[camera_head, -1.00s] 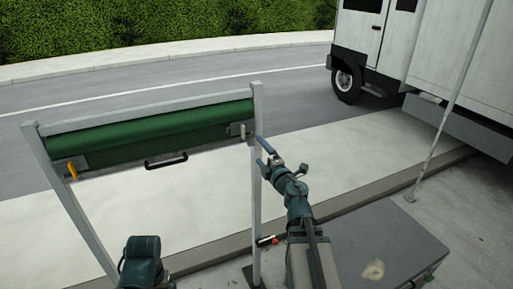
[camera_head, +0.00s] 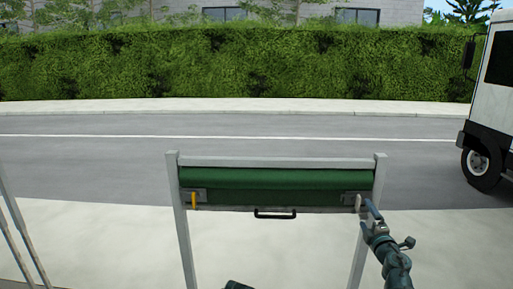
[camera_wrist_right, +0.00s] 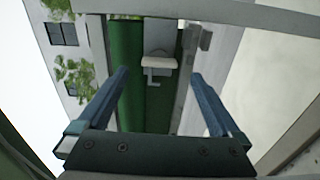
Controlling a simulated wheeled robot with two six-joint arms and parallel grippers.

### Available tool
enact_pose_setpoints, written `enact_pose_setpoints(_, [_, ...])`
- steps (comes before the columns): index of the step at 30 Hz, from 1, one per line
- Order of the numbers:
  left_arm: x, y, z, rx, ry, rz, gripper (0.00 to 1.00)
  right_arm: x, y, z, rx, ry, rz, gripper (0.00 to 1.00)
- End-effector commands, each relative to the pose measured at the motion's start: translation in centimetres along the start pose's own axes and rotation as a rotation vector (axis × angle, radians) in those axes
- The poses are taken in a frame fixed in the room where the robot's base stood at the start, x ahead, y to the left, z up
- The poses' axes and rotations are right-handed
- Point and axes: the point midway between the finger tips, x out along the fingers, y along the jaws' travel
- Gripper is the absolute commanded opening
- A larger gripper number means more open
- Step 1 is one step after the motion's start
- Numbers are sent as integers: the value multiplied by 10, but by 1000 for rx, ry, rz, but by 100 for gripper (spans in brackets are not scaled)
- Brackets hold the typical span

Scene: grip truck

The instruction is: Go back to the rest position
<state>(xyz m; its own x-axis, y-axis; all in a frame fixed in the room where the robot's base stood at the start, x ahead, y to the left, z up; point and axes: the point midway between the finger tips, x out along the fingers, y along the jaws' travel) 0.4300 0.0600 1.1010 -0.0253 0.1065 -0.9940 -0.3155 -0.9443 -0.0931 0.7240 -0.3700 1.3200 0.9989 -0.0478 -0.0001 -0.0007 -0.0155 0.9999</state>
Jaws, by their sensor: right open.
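A rolled green awning (camera_head: 275,182) hangs in a grey frame between two upright posts. A yellow latch (camera_head: 193,199) is at its left end, a black handle (camera_head: 274,214) at the middle of its lower edge, and a pale latch (camera_head: 358,201) at its right end. My right gripper (camera_head: 372,210) is open beside the right post, near the pale latch. In the right wrist view, the open, empty fingers (camera_wrist_right: 160,78) point at the pale latch (camera_wrist_right: 158,64), which is ahead and apart from them.
The right post (camera_head: 370,220) stands close to my right gripper. A white truck (camera_head: 492,110) is parked at the right on the road. Grey poles (camera_head: 20,235) stand at the left. Pale pavement is open to the right of the frame.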

Motion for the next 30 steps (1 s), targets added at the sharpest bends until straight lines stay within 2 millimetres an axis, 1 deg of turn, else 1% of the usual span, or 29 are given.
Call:
enact_pose_setpoints(1, [0, 0, 0, 0, 0, 0, 100, 15, 0, 1, 0, 1, 0, 100])
enact_pose_setpoints(6, [0, 0, 0, 0, 0, 0, 100, 45, 0, 1, 0, 1, 0, 100])
enact_pose_setpoints(9, [0, 0, 0, 0, 0, 0, 100, 57, 0, 1, -1, 0, 0, 100])
enact_pose_setpoints(12, [0, 0, 0, 0, 0, 0, 100, 63, 0, 0, -1, -1, 0, 100])
enact_pose_setpoints(23, [0, 0, 0, 0, 0, 0, 100, 63, 0, 0, -1, -1, 0, 100])
enact_pose_setpoints(26, [0, 0, 0, 0, 0, 0, 100, 57, 0, 0, -1, -1, 0, 100])
enact_pose_setpoints(30, [0, 0, 0, 0, 0, 0, 100, 37, 0, -1, 0, -1, 0, 100])
